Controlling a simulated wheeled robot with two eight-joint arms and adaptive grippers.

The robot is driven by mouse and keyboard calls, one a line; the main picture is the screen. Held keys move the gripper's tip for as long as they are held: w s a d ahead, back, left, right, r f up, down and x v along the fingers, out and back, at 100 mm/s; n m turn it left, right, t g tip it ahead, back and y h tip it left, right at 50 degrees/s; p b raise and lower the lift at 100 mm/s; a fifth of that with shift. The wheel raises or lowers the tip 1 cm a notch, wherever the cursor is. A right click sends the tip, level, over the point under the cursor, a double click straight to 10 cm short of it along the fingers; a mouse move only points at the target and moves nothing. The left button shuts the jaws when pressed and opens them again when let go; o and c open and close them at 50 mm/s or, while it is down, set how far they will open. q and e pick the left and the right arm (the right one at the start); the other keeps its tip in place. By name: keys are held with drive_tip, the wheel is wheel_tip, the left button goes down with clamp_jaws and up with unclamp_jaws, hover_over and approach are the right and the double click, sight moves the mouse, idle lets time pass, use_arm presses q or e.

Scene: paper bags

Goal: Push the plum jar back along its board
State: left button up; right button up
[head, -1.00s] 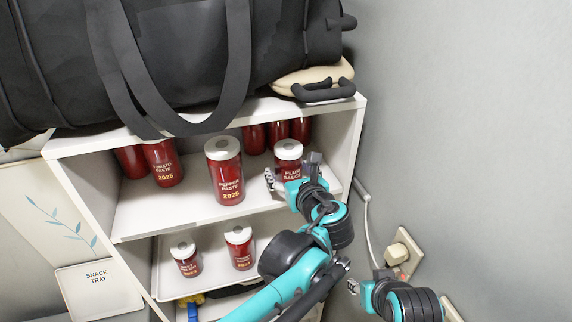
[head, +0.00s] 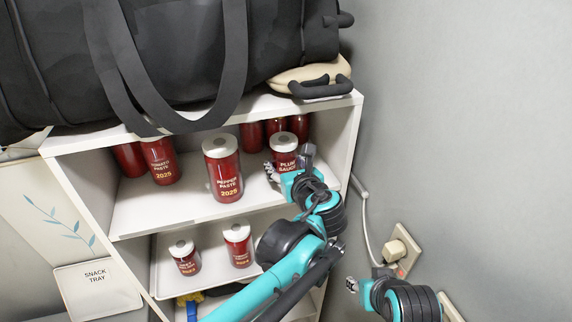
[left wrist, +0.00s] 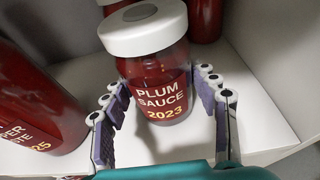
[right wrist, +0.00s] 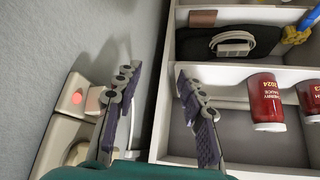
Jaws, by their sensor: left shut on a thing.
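The plum sauce jar (head: 284,141), red with a white lid, stands upright on the upper white shelf board (head: 150,213), towards its right end. It fills the middle of the left wrist view (left wrist: 150,55), label facing me. My left gripper (head: 289,165) is at its front, with a finger on either side of the jar's lower part, shut on it. The fingers also show in the left wrist view (left wrist: 163,88). My right gripper (right wrist: 155,82) is open and empty, low and to the right of the shelf unit.
A pepper paste jar (head: 222,168) stands left of the plum jar, with a tomato paste jar (head: 160,161) farther left. Several red jars (head: 276,130) stand behind. A black bag (head: 180,60) lies on top. Smaller jars (head: 238,246) stand on the tray below.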

use_arm(q)
drive_tip(key=shift+w+a+b, duration=0.15)
drive_tip(key=shift+w+a, duration=0.2)
drive_tip(key=shift+w, duration=0.75)
drive_tip(key=shift+w+a+b, duration=0.1)
drive_tip(key=shift+w+a, duration=0.3)
drive_tip(key=shift+w, duration=0.65)
drive_tip(key=shift+w+a+b, duration=0.15)
drive_tip(key=shift+w+a, duration=0.2)
drive_tip(key=shift+w, duration=0.75)
drive_tip(key=o, duration=0.7)
drive_tip(key=shift+w, duration=0.1)
drive_tip(key=shift+c, duration=0.2)
drive_tip(key=shift+o, duration=0.6)
drive_tip(key=o, duration=0.6)
drive_tip(key=shift+c, duration=0.2)
